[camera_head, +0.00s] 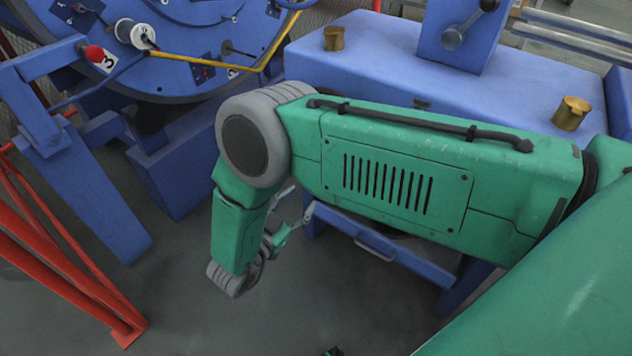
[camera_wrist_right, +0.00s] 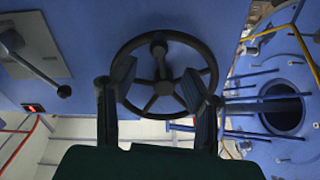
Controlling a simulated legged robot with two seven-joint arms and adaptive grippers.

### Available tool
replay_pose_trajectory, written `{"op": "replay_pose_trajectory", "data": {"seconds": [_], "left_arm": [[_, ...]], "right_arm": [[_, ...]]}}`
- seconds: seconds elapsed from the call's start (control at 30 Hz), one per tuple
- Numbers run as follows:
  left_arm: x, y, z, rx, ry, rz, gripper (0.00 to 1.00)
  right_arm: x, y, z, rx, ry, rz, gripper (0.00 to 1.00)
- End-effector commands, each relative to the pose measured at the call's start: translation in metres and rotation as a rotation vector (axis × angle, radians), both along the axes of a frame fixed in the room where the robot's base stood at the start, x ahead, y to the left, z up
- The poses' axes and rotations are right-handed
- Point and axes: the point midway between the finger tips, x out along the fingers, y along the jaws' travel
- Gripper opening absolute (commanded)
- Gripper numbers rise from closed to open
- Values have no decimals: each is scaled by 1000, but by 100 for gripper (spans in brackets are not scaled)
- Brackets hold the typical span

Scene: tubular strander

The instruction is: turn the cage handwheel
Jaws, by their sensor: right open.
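The black spoked handwheel (camera_wrist_right: 162,72) stands on a blue machine face in the right wrist view. My right gripper (camera_wrist_right: 158,80) is open, one finger over the wheel's left side and the other over its right. The frames do not show clearly whether the fingers touch the rim. In the head view my right gripper (camera_head: 297,202) is small, partly behind my bent green forearm, and the handwheel cannot be made out. The blue cage disc (camera_head: 190,70) with a bobbin and a yellow tube is at upper left.
A lever with a black knob (camera_wrist_right: 64,90) is left of the wheel. The blue machine housing (camera_head: 375,50) carries brass cups (camera_head: 334,38). A blue post (camera_head: 75,170) and a red frame (camera_head: 75,260) stand at left. Open grey floor lies below my gripper.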

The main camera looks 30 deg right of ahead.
Motion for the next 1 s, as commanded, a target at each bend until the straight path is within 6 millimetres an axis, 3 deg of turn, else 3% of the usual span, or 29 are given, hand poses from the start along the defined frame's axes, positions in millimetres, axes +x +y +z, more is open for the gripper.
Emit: {"op": "replay_pose_trajectory", "data": {"seconds": [0.1, 0.3, 0.5, 0.8, 0.9, 0.93, 1.0], "left_arm": [[0, 0, -7, 0, 0, 0, 40], [0, 0, -13, 0, 0, 0, 40], [0, 0, -16, 0, 0, 0, 40], [0, 0, -16, 0, 0, 0, 40], [0, 0, -16, 0, 0, 0, 40], [0, 0, -16, 0, 0, 0, 40], [0, 0, -16, 0, 0, 0, 40]], "right_arm": [[10, -26, -1, -1, 0, -3, 40], [23, -57, -2, 1, 1, -2, 40], [29, -69, 0, 1, 0, 1, 40], [29, -71, 0, 0, 1, 1, 40], [29, -71, 0, 0, 1, 1, 5], [29, -71, 0, 0, 1, 1, 0], [29, -71, 0, 1, 0, 1, 0]]}}
